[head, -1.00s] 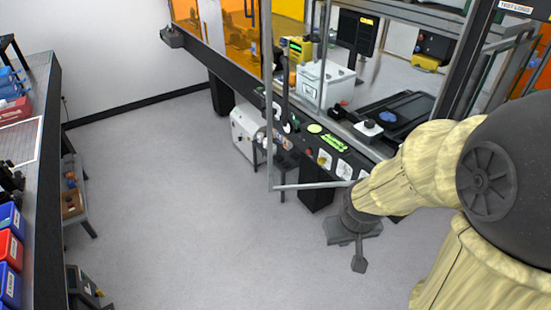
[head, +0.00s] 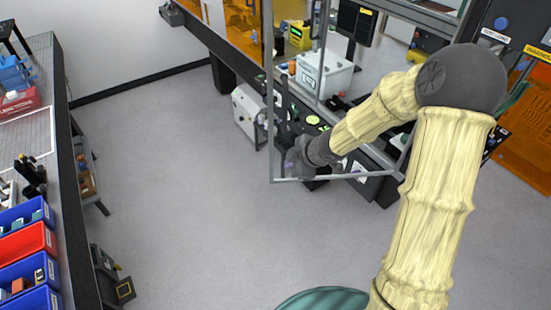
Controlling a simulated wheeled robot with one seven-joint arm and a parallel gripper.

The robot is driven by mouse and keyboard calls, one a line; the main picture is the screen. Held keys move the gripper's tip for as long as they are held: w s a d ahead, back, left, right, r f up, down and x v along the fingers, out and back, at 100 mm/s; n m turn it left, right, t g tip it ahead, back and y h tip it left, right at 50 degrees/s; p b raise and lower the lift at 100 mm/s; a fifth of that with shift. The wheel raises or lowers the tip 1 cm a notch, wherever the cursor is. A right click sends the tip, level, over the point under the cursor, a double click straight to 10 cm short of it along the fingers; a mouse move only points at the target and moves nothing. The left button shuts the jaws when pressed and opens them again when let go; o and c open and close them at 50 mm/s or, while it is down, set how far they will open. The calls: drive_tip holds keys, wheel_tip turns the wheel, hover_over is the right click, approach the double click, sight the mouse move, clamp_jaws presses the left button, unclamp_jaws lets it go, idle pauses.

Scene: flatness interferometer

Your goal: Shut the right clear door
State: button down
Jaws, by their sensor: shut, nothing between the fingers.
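The right clear door (head: 269,95) stands open, swung out from the machine over the floor. Its thin grey frame has an upright free edge at the left and a bottom rail. A dark upright bar, perhaps its handle, shows near the free edge. My gripper (head: 292,160) is shut and empty, low by the door's free-edge side, just above the bottom rail in the picture. Its fingertips look hazy, as if seen through the pane. I cannot tell whether it touches the door.
The machine's black front panel with buttons (head: 313,120) lies behind the door, with a white box (head: 325,75) inside the machine. Orange panels (head: 235,22) are at the left. A bench with blue and red bins (head: 25,243) runs along the far left. The floor between is clear.

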approach(275, 161)
drive_tip(key=a+f, duration=0.4)
drive_tip(key=shift+w+f+p, duration=0.35)
drive_tip(key=shift+w, duration=0.3)
drive_tip(key=shift+w+a, duration=0.1)
idle(0.3)
